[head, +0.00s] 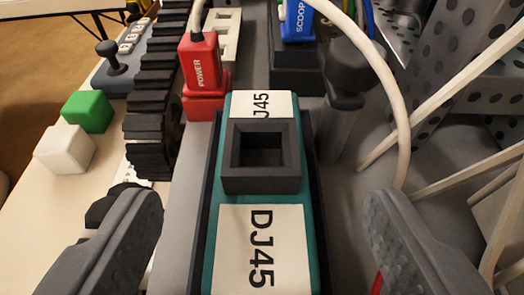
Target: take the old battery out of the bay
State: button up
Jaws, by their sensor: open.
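The old battery (259,247) is a teal block with white labels reading "DJ45". It lies in a dark bay (211,200) in the middle of the head view, its long side running away from me. A dark square grip with a hollow centre (261,180) stands up from its top. My gripper (262,220) is open, with one grey finger to the left of the battery and one to the right, both apart from it. A red plug marked "POWER" (203,70) sits in a red socket (205,106) just beyond the bay at the left.
A blue plug marked "SCOOP" (298,20) is at the back. A pale cable (398,100) arches down on the right, near pale rods and a perforated grey plate (470,60). A black track (157,80), green cube (87,111) and white cube (65,149) are left.

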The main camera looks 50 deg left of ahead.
aim_at(261, 179)
jog(key=shift+x, duration=2.9)
jog(key=shift+r, duration=0.1)
jog(key=shift+c, duration=0.4)
grip_shut()
